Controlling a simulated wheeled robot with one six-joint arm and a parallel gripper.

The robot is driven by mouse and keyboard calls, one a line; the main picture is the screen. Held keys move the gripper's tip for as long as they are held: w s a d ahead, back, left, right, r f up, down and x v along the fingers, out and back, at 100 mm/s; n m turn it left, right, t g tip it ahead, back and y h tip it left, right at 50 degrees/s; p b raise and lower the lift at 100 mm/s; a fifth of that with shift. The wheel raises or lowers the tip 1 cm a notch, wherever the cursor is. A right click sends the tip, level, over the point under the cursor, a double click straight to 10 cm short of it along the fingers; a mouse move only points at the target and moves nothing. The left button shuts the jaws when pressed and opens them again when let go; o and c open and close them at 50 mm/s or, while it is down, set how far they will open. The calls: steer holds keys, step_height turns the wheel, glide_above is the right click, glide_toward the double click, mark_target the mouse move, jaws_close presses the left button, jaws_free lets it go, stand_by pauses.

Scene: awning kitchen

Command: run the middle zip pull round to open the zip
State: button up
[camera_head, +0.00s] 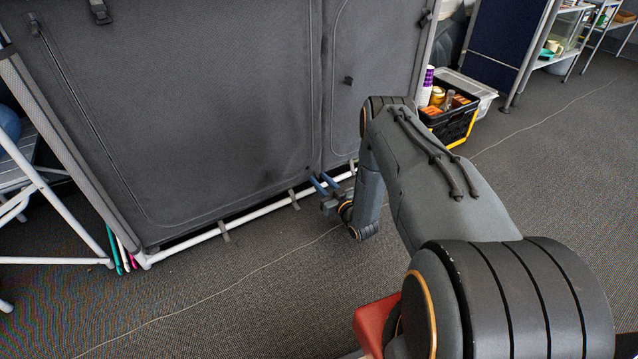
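The grey fabric front (200,100) of a kitchen unit stands at the left and middle, in a white tube frame. A zip line (85,118) runs down the left side of its large panel, round the lower corner and along the bottom. A dark pull (35,25) hangs at the panel's upper left. A small dark tab (349,80) sits on the narrower right panel. My gripper (318,181) is low, by the bottom right corner of the large panel. Its two blue fingers are apart, with a gap between them. I cannot make out a zip pull at the fingertips.
A white bottom rail (260,212) with grey straps runs just below the fabric. A black and yellow crate (452,124) with goods stands behind my arm. A folding chair (40,200) is at the left. The carpet (240,300) in front is clear except for a thin pale line.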

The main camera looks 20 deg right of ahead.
steer(key=shift+w, duration=0.3)
jaws_close()
stand_by(1.3)
